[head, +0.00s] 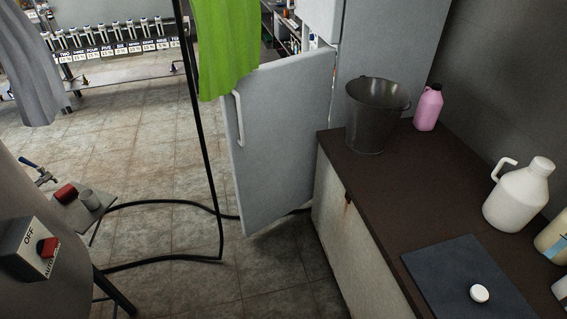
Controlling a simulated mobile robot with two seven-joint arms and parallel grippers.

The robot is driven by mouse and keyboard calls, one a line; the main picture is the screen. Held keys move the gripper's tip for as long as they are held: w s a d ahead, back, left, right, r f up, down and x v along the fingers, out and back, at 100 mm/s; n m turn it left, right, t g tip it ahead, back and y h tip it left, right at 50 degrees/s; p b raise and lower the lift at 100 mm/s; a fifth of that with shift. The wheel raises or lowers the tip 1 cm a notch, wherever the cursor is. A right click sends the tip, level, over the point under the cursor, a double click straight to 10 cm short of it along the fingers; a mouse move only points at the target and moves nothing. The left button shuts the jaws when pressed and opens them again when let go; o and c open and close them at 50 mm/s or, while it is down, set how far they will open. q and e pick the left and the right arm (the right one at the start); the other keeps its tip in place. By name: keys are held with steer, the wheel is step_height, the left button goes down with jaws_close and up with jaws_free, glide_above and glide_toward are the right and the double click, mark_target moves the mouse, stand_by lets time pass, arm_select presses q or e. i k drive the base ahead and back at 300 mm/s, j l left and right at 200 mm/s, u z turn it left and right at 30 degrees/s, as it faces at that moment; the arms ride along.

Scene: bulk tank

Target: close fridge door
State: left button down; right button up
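The fridge (388,45) stands at the back, right of centre, against the wall. Its lower door (284,140) is open and swung out toward the left, with a white handle (239,118) near its free left edge. A green cloth (226,45) hangs in front of the door's upper left corner in the picture. The upper door (322,18) shows only in part at the top edge. Neither of my grippers is in the head view.
A brown-topped counter (400,200) at the right bears a metal bucket (375,115), a pink bottle (428,107) and a white jug (518,195). A black hose (160,262) crosses the tiled floor. A tank with an OFF switch box (28,250) stands at the left.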

mark_target(273, 116)
steer(key=i+j+u, duration=0.35)
steer(key=i+u, duration=0.15)
steer(key=i, duration=0.3)
steer(key=i+u, duration=0.45)
steer(key=i, duration=0.3)
